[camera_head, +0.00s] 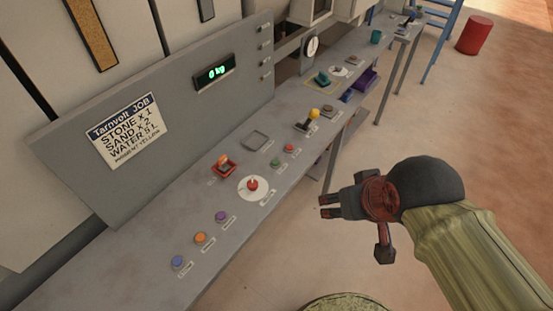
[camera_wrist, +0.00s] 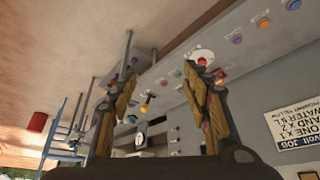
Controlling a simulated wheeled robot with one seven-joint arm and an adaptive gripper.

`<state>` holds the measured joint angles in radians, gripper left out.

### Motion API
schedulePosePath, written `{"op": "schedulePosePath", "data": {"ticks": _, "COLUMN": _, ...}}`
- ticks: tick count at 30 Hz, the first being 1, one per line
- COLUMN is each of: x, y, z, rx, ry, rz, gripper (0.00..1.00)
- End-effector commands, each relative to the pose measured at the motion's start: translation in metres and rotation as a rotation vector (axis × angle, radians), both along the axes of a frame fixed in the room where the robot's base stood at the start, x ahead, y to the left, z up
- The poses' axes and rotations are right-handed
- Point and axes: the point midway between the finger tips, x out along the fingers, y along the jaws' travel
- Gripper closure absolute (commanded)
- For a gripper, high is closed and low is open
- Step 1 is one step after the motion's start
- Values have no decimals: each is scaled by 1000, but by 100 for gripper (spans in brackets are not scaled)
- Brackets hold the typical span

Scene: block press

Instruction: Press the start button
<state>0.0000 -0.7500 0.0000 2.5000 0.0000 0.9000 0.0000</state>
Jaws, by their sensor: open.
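A grey control panel (camera_head: 130,258) carries several coloured buttons with small labels that I cannot read. A green button (camera_head: 275,162) and a red button (camera_head: 289,148) sit close together near the panel's middle; I cannot tell from the labels which one is the start button. My gripper (camera_head: 324,206) is open and empty, held off the panel's front edge, to the right of these buttons and apart from them. In the wrist view its two fingers (camera_wrist: 160,82) are spread, with the panel behind them, seen upside down.
A red-knobbed control on a white disc (camera_head: 253,187), a red switch (camera_head: 223,166), and purple (camera_head: 221,216), orange (camera_head: 200,238) and blue (camera_head: 177,262) buttons surround the area. A yellow-knobbed lever (camera_head: 312,114) stands farther along. A display (camera_head: 215,73) reads 0 kg. Open floor lies right.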

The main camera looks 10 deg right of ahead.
Motion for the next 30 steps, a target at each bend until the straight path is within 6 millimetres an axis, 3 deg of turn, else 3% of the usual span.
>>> {"op": "schedulePosePath", "data": {"ticks": 12, "x": 0, "y": 0, "z": 0, "rx": 0, "ry": 0, "rz": 0, "gripper": 52}}
{"op": "schedulePosePath", "data": {"ticks": 30, "x": 0, "y": 0, "z": 0, "rx": 0, "ry": 0, "rz": 0, "gripper": 86}}
